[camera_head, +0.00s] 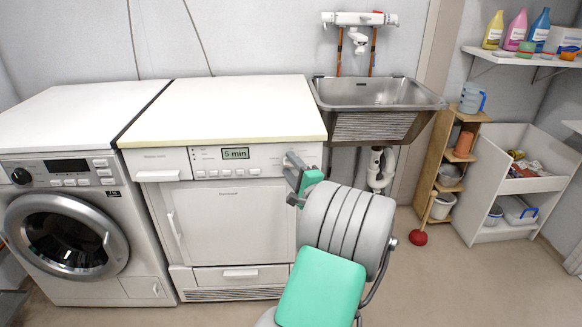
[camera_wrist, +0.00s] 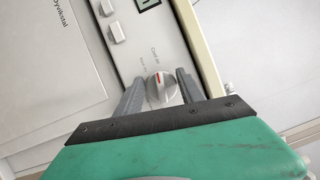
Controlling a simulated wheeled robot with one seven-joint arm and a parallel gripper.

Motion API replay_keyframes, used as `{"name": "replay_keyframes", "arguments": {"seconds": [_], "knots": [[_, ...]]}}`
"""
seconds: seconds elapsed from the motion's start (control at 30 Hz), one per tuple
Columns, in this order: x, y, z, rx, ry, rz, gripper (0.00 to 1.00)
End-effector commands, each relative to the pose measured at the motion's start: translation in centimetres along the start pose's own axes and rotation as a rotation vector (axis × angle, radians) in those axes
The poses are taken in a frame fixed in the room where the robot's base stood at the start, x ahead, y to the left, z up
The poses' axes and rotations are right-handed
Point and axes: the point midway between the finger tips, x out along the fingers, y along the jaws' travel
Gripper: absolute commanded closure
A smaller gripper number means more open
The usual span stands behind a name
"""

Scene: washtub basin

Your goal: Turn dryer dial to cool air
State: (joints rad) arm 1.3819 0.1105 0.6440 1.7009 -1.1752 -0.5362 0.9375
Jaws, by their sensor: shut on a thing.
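The dryer (camera_head: 240,215) is the white machine in the middle, with a display reading "5 min" (camera_head: 235,153) on its front panel. In the wrist view the dryer dial (camera_wrist: 161,88) is a round light-grey knob with a red mark on its face. The mark points roughly toward the small "Cool air" print on the panel (camera_wrist: 155,55); a second label beside it is too small to read surely. My gripper (camera_wrist: 160,90) has one finger on each side of the dial and is shut on it.
A washing machine (camera_head: 70,225) stands to the left of the dryer. A steel washtub (camera_head: 375,95) with pipes below is to the right. A wooden shelf (camera_head: 447,165) and a white storage unit (camera_head: 520,190) stand farther right. A red plunger (camera_head: 419,239) is on the floor.

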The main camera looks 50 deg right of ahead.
Motion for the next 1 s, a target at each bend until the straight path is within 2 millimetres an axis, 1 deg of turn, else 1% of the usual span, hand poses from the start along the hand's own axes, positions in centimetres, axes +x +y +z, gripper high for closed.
{"name": "replay_keyframes", "arguments": {"seconds": [0.47,0.5,0.7,0.93,1.0], "knots": [[0.03,-0.11,-0.01,0.011,0.0,-0.007,0.95],[0.03,-0.11,-0.01,0.011,0.0,-0.007,0.51],[0.02,-0.06,0.0,0.011,0.0,-0.006,0.35],[-0.01,-0.02,0.0,0.011,0.0,-0.005,0.34],[-0.31,-0.04,-0.05,0.011,0.001,-0.005,0.34]]}}
